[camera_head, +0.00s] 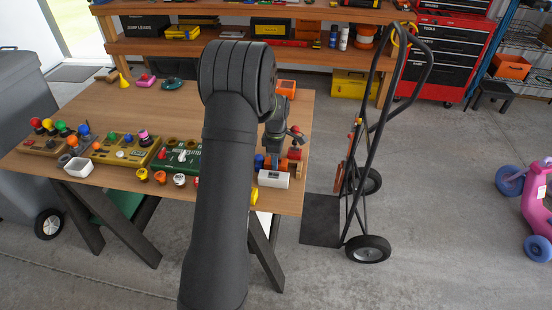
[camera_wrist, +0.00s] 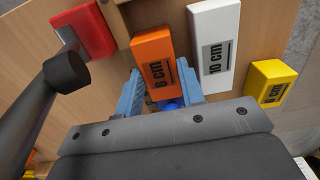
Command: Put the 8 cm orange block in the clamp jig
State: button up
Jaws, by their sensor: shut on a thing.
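The orange block (camera_wrist: 155,62), marked 8 cm, lies between the two blue fingers of my gripper (camera_wrist: 160,92) in the wrist view. My gripper is shut on its near end. A red part (camera_wrist: 88,30) with a grey rod and a dark knob (camera_wrist: 66,70) is at the upper left; it looks like part of the clamp jig. In the head view my gripper (camera_head: 272,163) is low over the table's right end. My arm hides part of the table there, and the block cannot be made out clearly.
A white block (camera_wrist: 214,45) marked 10 cm lies close right of the orange one, with a yellow block (camera_wrist: 270,83) beyond it. A green board (camera_head: 178,158) and toy boards are left of my arm. A hand truck (camera_head: 368,130) stands right of the table (camera_head: 190,105).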

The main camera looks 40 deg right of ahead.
jog(key=shift+f, duration=0.1)
jog(key=o, duration=0.8)
notch_tip(320, 180, up, 12)
jog(key=shift+r, duration=0.1)
notch_tip(320, 180, down, 13)
jog(key=shift+r, duration=2.4)
